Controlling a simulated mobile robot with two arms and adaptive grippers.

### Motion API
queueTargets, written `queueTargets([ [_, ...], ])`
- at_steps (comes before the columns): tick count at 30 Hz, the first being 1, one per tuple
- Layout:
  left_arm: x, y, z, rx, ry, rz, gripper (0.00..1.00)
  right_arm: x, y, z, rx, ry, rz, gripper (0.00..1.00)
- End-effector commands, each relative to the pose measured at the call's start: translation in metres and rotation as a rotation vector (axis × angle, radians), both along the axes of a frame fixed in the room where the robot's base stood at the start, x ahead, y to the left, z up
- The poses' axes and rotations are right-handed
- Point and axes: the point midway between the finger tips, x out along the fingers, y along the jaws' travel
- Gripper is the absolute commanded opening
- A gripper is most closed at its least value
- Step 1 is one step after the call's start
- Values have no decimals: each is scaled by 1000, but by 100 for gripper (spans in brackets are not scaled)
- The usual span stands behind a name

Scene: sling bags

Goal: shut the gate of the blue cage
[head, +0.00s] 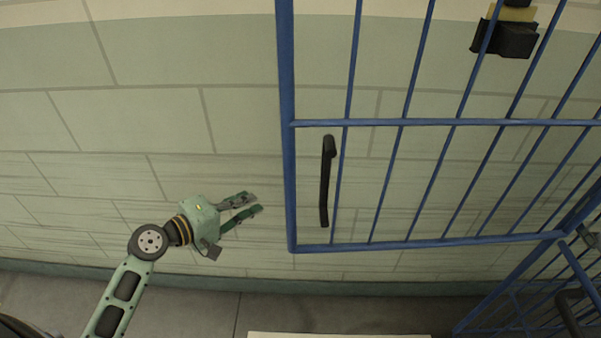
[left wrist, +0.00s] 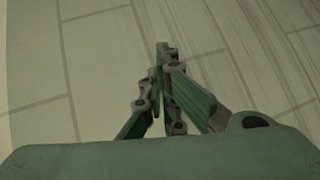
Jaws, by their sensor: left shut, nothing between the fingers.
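The blue barred gate (head: 288,150) fills the upper right of the head view. Its free upright edge is on the left. A black vertical handle (head: 325,185) sits just inside that edge. The gate's lower right corner meets other blue bars (head: 490,305) running at an angle, so it appears swung out from the cage. My left gripper (head: 258,203) is left of the gate's free edge, its fingers pointing right toward it, apart from it in the picture. In the left wrist view the fingers (left wrist: 165,55) converge with nothing between them. My right gripper is out of view.
A pale block wall (head: 150,120) stands behind the gate, with grey floor (head: 180,305) below it. A black box-like fitting (head: 505,40) shows behind the upper bars. A pale flat edge (head: 340,334) shows at the bottom.

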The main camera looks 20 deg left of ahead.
Motion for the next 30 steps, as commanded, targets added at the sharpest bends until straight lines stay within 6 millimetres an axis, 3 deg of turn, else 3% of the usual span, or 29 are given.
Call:
queueTargets([
  [1,-4,-12,39,-51,-54,-45,0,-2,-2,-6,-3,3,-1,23],
  [3,-13,-27,82,-113,-105,-102,0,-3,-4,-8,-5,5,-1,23],
  [6,-27,-44,122,-170,-150,-167,0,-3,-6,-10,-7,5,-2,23],
  [9,-34,-53,142,-196,-170,-201,0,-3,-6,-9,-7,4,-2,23],
  [14,-25,-64,150,-207,-175,-210,0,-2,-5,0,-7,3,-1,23],
  [27,41,-117,151,-205,-175,-208,0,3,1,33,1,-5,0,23],
  [30,28,-125,148,-204,-171,-208,0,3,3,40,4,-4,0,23],
])
